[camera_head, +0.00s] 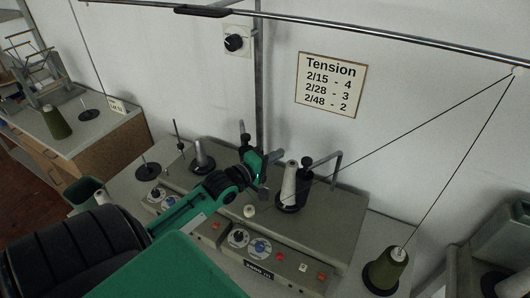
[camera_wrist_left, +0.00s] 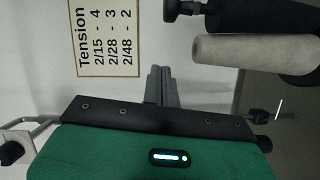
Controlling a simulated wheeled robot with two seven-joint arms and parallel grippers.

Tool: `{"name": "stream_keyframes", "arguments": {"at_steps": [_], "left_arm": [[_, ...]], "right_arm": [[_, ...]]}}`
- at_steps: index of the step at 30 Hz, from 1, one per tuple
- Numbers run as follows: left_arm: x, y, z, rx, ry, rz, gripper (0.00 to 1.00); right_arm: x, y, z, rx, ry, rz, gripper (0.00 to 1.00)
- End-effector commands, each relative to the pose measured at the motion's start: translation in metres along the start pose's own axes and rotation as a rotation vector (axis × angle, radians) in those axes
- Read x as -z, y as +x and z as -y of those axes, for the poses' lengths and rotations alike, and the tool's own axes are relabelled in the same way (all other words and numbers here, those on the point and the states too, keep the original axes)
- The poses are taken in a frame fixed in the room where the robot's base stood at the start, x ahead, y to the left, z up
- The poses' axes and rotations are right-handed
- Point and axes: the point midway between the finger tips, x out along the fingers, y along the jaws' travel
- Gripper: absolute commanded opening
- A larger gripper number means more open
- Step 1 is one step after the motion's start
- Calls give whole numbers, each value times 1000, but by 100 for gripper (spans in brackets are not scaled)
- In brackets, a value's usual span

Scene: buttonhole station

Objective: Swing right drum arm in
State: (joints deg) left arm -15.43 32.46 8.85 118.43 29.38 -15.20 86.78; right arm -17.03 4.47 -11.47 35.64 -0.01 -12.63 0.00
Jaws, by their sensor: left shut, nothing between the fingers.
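My left gripper (camera_head: 264,192) shows in the head view over the grey winding machine (camera_head: 327,225), just left of the white cone. In the left wrist view my left gripper (camera_wrist_left: 160,84) shows its grey fingers together with nothing between them. The right drum arm (camera_head: 326,160) looks like the bent grey bar right of the cone, next to a black knobbed part (camera_head: 306,172). The white cone (camera_head: 289,184) stands on a black base and also shows large in the left wrist view (camera_wrist_left: 235,48). The gripper appears apart from the bar. My right gripper is out of view.
A metal post (camera_head: 259,80) rises behind the machine. A rail crosses above, with thread running down to an olive cone (camera_head: 385,271). A tension sign (camera_head: 330,84) hangs on the wall. Another cone (camera_head: 202,160) stands left of my arm.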

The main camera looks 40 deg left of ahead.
Motion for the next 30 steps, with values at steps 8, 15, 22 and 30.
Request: {"name": "stream_keyframes", "arguments": {"at_steps": [8, 15, 22, 30], "left_arm": [[-21, 23, -4, 0, -3, 0, 0], [-37, 26, -1, 0, 1, 0, 0], [-39, 27, 0, 0, 1, 0, 0], [-44, 33, -1, -1, -2, -3, 0]], "right_arm": [[2, -21, -1, -1, 0, 0, 36], [-1, -28, -2, -1, -1, 4, 36], [-3, -28, -3, -3, -1, 7, 36], [-3, -29, -2, -2, -1, 7, 36]]}}
